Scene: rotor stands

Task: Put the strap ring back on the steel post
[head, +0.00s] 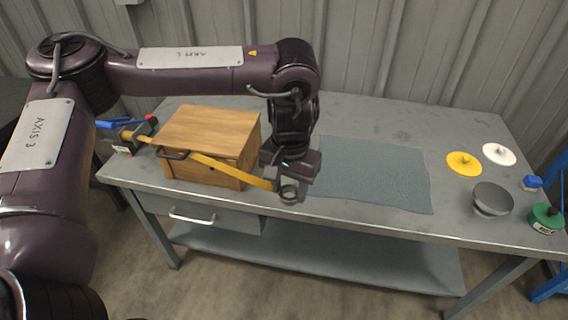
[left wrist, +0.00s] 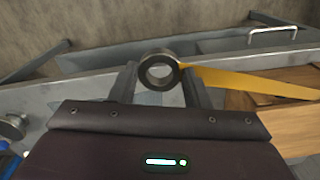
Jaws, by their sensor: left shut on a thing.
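The strap ring (head: 290,197) is a dark metal ring at the end of a yellow strap (head: 232,173). My left gripper (head: 287,189) is shut on it above the front edge of the table, right of the wooden box. In the left wrist view the ring (left wrist: 147,72) sits between the two fingertips, its hole facing the camera, with the strap (left wrist: 245,82) leading off right. I cannot make out the steel post. My right gripper is out of view.
The wooden box (head: 215,130) with a dark handle stands beside my left gripper. A blue-grey mat (head: 375,175) lies clear to the right. Beyond it are a yellow disc (head: 464,163), a white disc (head: 499,153), a grey bowl (head: 492,199) and a green round object (head: 545,218).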

